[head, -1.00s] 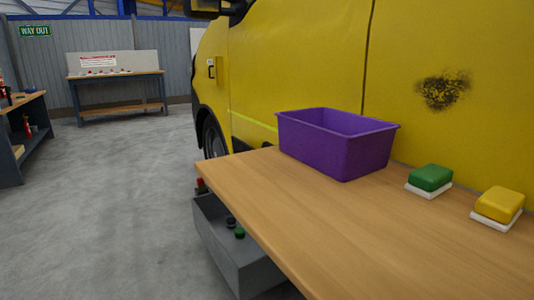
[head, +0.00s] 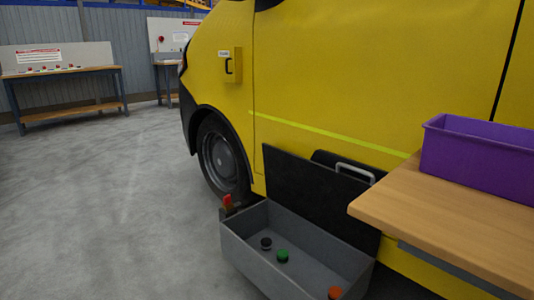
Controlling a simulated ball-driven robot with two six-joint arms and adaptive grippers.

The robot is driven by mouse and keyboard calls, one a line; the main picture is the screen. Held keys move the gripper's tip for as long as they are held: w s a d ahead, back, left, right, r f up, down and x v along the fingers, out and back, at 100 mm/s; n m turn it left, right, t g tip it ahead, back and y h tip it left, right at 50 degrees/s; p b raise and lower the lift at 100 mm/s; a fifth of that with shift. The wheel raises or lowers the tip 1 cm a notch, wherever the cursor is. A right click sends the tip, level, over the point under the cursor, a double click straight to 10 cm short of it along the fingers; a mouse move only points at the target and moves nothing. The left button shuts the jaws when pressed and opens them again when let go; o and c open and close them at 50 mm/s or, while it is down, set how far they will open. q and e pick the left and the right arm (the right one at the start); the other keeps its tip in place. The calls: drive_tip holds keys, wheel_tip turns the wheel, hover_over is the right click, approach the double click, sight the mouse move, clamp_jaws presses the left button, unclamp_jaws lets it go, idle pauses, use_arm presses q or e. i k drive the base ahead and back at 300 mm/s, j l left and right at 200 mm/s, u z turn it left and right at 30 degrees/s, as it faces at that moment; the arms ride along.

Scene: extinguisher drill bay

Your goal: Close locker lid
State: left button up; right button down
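A grey open-topped locker (head: 245,255) stands low on the floor beside the yellow vehicle. Its dark lid (head: 310,190) stands raised along the back edge, tilted up toward the vehicle side. A black item (head: 266,243), a green item (head: 282,256) and an orange item (head: 335,292) show inside the locker. A small red item (head: 227,201) sits at its left corner. Neither of my grippers shows in the head view.
A wooden table (head: 440,215) with a purple bin (head: 480,155) juts in at the right, above and beside the locker. The yellow vehicle (head: 350,75) with its wheel (head: 220,157) stands behind. Open concrete floor (head: 110,210) lies to the left. A workbench (head: 70,80) stands far back.

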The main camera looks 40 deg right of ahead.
sight(322, 195)
drive_tip(key=i+j, duration=0.1)
drive_tip(key=i, duration=0.45)
drive_tip(key=i+j, duration=0.1)
drive_tip(key=i, duration=0.4)
drive_tip(key=i+j, duration=0.1)
drive_tip(key=i, duration=0.45)
drive_tip(key=i+l+z, duration=0.1)
drive_tip(key=i+z, duration=0.2)
drive_tip(key=z, duration=0.15)
drive_tip(key=i+z, duration=0.25)
drive_tip(key=z, duration=0.2)
drive_tip(key=i+j+z, duration=0.15)
drive_tip(key=z, duration=0.3)
drive_tip(key=i+j, duration=0.05)
drive_tip(key=i, duration=0.05)
